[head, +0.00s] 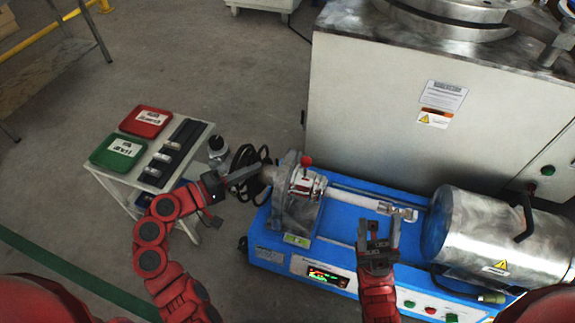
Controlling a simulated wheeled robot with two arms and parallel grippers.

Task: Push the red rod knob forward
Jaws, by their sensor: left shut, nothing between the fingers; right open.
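The red rod knob (306,160) stands upright on the metal fixture (297,200) at the left end of the blue testing machine (335,262). My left gripper (258,172) is shut and empty beside the black handwheel (244,158), to the left of the knob and apart from it. I cannot tell whether it touches the wheel. My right gripper (378,228) is open and empty over the front of the blue machine, below and right of the knob, with its fingers pointing away from me.
A metal cylinder (485,230) fills the machine's right end. A large grey cabinet (390,100) stands behind. A small white cart (106,178) at left carries a red tray (146,121) and a green tray (118,151). The floor between cart and cabinet is mostly clear.

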